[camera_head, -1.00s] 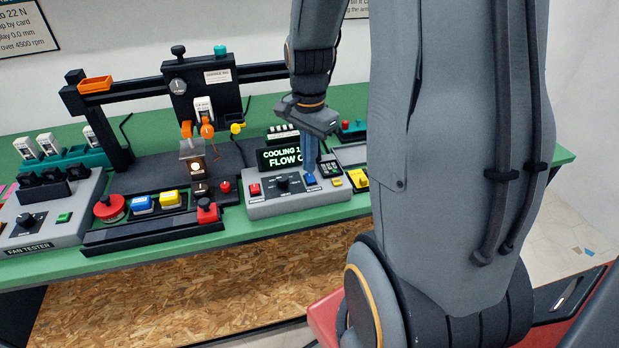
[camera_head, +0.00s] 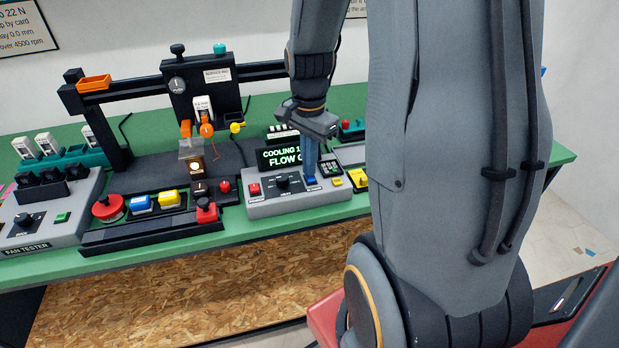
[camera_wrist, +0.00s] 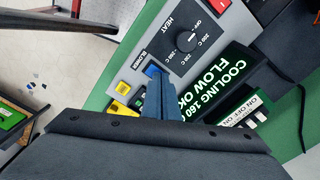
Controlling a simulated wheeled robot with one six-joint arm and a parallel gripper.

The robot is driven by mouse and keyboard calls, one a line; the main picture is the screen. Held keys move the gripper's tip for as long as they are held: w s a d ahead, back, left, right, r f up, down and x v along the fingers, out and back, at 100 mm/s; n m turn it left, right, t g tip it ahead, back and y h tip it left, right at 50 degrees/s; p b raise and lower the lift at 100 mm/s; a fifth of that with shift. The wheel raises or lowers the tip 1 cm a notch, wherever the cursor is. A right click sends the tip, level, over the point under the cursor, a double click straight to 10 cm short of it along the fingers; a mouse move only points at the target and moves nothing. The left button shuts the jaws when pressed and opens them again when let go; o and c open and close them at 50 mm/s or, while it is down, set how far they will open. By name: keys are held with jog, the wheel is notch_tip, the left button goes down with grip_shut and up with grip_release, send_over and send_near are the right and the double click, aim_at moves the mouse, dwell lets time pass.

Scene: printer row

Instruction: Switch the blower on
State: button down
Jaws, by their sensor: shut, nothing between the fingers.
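The blower control is a small blue switch (camera_wrist: 153,71) beside the label BLOWER on a grey control box (camera_head: 265,207). In the head view the switch (camera_head: 310,181) shows at the box's front, right of the black knob. My gripper (camera_wrist: 156,84) is shut and empty, pointing down with its blue fingertips right at the switch. The tips (camera_head: 311,174) partly cover it, and I cannot tell whether they press on it. A display (camera_wrist: 215,88) on the box reads COOLING 160 and FLOW OK in the wrist view.
The HEAT knob (camera_wrist: 186,38) and a red switch (camera_head: 254,189) sit left of the blower switch in the head view. A yellow button (camera_head: 337,182) and keypad (camera_head: 330,166) are close on its right. A black rig (camera_head: 203,90) stands left.

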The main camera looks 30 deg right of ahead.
jog(key=shift+f, duration=0.1)
notch_tip(320, 180, up, 7)
jog(key=p, duration=0.6)
dwell(0.4)
dwell(0.4)
jog(key=s+a+f+n+b, duration=0.1)
jog(key=s+a+n, duration=0.2)
jog(key=a+n, duration=0.3)
jog(key=s+a+n+t+b, duration=0.1)
jog(key=s+a+n+b, duration=0.1)
jog(key=s+a+n, duration=0.2)
jog(key=a+n, duration=0.3)
jog(key=n, duration=0.2)
jog(key=shift+s+f+b, duration=0.3)
jog(key=shift+f, duration=0.1)
